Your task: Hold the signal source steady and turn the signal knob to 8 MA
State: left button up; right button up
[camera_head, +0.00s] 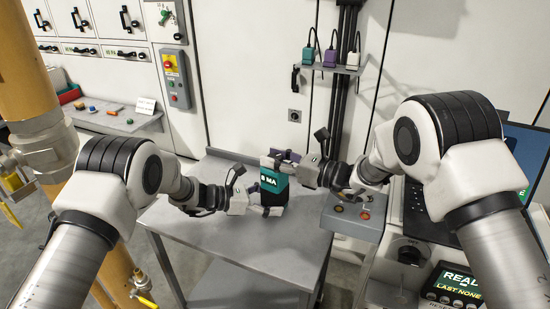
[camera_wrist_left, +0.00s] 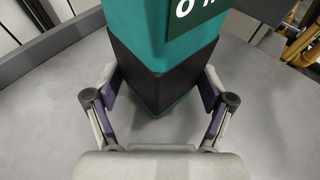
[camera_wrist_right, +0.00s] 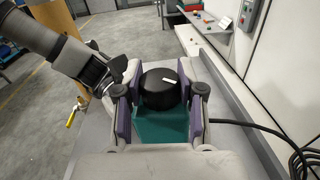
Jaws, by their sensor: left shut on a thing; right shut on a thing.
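The signal source (camera_head: 272,187) is an upright teal and black box on the grey table; its display reads 8 MA in the head view. My left gripper (camera_head: 252,200) has its fingers on either side of the black lower body, shown in the left wrist view (camera_wrist_left: 161,85). There the display is partly cut off. The round black signal knob (camera_wrist_right: 158,90) with a white pointer mark sits on top of the teal body. My right gripper (camera_wrist_right: 160,108) has its purple-padded fingers on both sides of the knob. In the head view my right gripper (camera_head: 293,168) partly hides the knob.
The table (camera_head: 240,244) is bare around the source. A grey box with buttons (camera_head: 352,214) stands at its right. A black cable (camera_wrist_right: 270,133) runs at the right in the right wrist view. A wall shelf (camera_head: 332,68) holds several small devices. A yellow pipe (camera_head: 22,60) stands left.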

jog(key=m+t+h, duration=0.2)
jog(key=t, duration=0.1)
jog(key=shift+a, duration=0.15)
jog(key=shift+m+t+h, duration=0.4)
jog(key=shift+m+t, duration=0.1)
jog(key=o, duration=1.2)
jog(key=shift+c, duration=0.2)
jog(key=v, duration=1.2)
